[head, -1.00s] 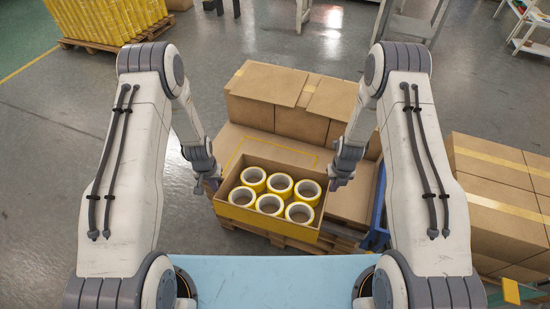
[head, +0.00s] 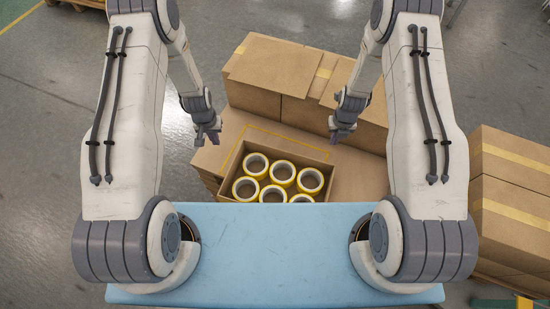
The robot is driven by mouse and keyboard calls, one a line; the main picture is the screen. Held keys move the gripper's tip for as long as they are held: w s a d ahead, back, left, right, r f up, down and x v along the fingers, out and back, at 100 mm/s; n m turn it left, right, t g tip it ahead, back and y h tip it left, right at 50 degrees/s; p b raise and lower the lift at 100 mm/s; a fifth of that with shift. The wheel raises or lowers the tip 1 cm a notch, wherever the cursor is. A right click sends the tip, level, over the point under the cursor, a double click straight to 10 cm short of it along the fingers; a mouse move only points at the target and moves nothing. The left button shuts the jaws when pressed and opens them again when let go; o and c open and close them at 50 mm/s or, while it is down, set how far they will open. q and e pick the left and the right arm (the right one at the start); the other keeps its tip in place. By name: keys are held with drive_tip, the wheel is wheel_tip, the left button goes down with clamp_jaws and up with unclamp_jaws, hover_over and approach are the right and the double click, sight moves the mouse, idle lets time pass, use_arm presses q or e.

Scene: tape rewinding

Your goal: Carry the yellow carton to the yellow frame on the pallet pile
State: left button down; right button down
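The yellow carton (head: 236,163) is an open brown box holding several yellow tape rolls. It sits on the brown pallet pile (head: 235,122), close in front of me. Its near side is hidden by my blue top. The yellow frame (head: 290,138) shows as a thin line on the pile behind and to the left of the carton; its near part is hidden. My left gripper (head: 207,139) is beyond the carton's far left corner, apart from it, with fingers spread. My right gripper (head: 337,136) is near the far right corner, also apart, fingers seemingly spread. Both look empty.
Closed brown cartons (head: 300,80) stand along the back of the pile, close behind my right gripper. Another stack of taped cartons (head: 510,190) stands at the right. The grey floor (head: 50,130) at the left is clear.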

wheel_tip(320, 180, down, 2)
drive_tip(key=shift+d+f+b, duration=0.1)
drive_tip(key=shift+b, duration=0.55)
idle(0.6)
